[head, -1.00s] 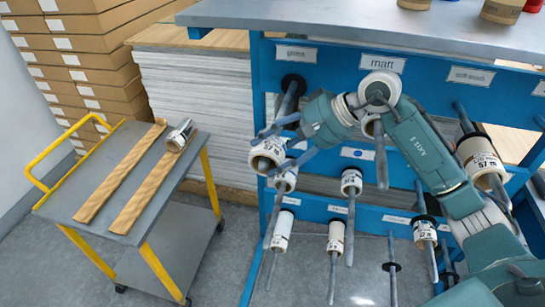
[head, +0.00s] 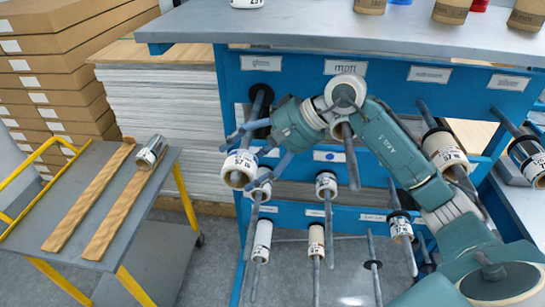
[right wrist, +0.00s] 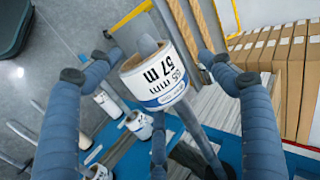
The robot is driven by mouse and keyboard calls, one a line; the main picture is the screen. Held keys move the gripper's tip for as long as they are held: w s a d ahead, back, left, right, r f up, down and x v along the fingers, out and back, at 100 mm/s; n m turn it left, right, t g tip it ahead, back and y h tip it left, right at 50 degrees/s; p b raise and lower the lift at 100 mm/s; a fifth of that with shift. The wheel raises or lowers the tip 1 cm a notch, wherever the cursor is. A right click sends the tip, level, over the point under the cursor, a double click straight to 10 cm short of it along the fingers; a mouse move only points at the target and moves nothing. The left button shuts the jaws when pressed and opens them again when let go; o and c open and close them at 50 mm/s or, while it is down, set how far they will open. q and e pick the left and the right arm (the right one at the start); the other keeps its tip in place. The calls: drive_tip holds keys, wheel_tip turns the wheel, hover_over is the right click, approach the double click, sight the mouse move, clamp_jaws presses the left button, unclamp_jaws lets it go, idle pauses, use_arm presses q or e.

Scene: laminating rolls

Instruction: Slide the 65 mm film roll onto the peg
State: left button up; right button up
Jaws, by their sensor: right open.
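The white film roll (head: 239,169) sits around the upper left peg (head: 259,105), under the left label, near its free end. In the right wrist view the open fingers (right wrist: 143,28) flank the roll. My left gripper is not in view.
The blue rack (head: 300,88) carries several other pegs with rolls, including a large roll (head: 446,152) at the right. A grey cart (head: 75,225) with wooden strips and a silver-and-dark roll (head: 150,152) stands at the left. Cardboard boxes (head: 60,60) are stacked behind it.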

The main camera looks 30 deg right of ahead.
sight(251, 162)
drive_tip(key=v, duration=0.5)
drive_tip(key=shift+s+d+f, duration=0.15)
drive_tip(key=shift+d+f, duration=0.1)
drive_tip(key=shift+d, duration=0.1)
drive_tip(key=s+d, duration=0.6)
drive_tip(key=d, duration=0.3)
drive_tip(key=shift+s+a, duration=0.15)
